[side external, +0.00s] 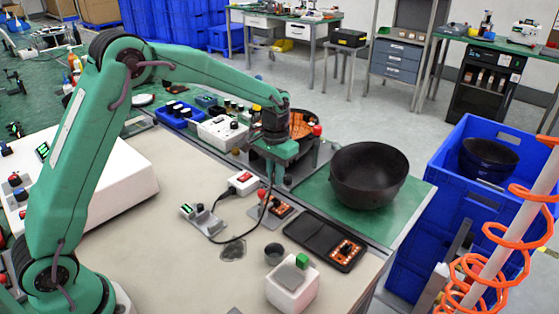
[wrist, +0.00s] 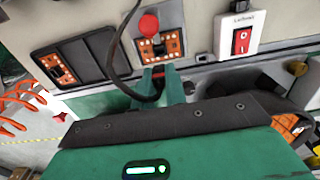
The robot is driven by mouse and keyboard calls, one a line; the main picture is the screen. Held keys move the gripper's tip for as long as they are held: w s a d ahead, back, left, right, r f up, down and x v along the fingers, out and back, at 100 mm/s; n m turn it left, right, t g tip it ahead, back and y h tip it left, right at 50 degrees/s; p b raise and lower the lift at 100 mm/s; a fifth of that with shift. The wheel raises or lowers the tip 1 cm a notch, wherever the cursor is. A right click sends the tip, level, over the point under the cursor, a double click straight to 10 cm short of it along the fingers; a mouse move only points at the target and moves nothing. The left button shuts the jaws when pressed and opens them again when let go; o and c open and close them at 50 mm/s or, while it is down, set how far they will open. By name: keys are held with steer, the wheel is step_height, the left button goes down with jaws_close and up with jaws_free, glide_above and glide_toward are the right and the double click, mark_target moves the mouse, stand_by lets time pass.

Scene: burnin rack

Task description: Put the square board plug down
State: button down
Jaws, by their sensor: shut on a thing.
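My gripper (side external: 273,180) points down above the front bench, near the board socket. A black cable (wrist: 112,52) loops away from the fingers. In the side view the plug is mostly hidden by the fingers. I cannot tell whether the plug touches anything.
A white box with a red switch (side external: 243,182) stands close by. A dark tray with an orange board (side external: 325,240), a small grey cup (side external: 274,253) and a white block (side external: 292,287) are nearer the front. A large black bowl (side external: 368,172) stands right. The beige mat (side external: 160,255) has free room left.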

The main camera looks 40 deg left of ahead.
steer(key=shift+r, duration=0.1)
stand_by(0.3)
step_height(320, 180, up, 9)
steer(key=shift+f, duration=0.1)
steer(key=s+d, duration=0.3)
steer(key=s, duration=1.1)
steer(key=shift+w+a+f, duration=0.1)
steer(key=shift+f, duration=1.25)
steer(key=shift+a+f, duration=0.1)
steer(key=shift+f, duration=1.2)
steer(key=shift+a+f, duration=0.1)
steer(key=w+a+f, duration=0.1)
steer(key=a+f, duration=0.1)
steer(key=a, duration=0.1)
steer(key=w+a+f, duration=0.2)
steer(key=a, duration=0.2)
steer(key=w+a+f, duration=0.1)
steer(key=a+f, duration=0.1)
steer(key=a, duration=0.1)
steer(key=shift+w+a+f, duration=0.2)
steer(key=shift+w+f, duration=0.2)
steer(key=shift+f, duration=2.05)
